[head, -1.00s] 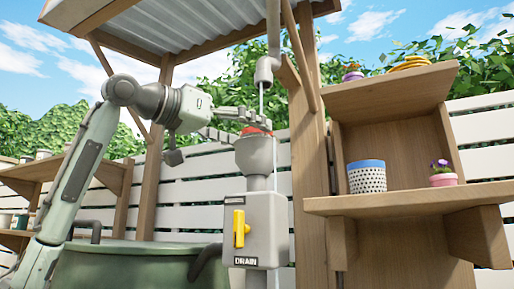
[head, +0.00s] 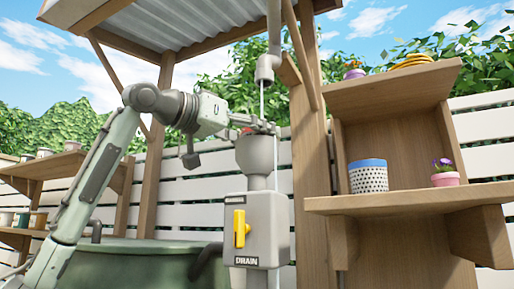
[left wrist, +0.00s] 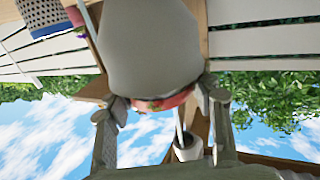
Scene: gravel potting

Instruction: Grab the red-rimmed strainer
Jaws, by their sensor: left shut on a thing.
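The red-rimmed strainer sits in the mouth of the grey funnel (head: 256,153) on top of the drain unit. Only a sliver of its red rim (head: 246,130) shows in the head view, behind my fingers. In the left wrist view the red rim (left wrist: 165,103) shows as a band between the two fingers. My left gripper (head: 262,127) is at the funnel's mouth, shut on the strainer's rim, with one finger on each side. The strainer's body is hidden inside the funnel. My right gripper is not in view.
A downpipe (head: 268,68) ends just above the funnel, with a thin stream falling from it. The drain box (head: 262,232) has a yellow lever (head: 240,229). A blue-rimmed perforated pot (head: 368,178) and a pink flowerpot (head: 445,179) stand on the right shelf. A green tank (head: 130,262) stands below my arm.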

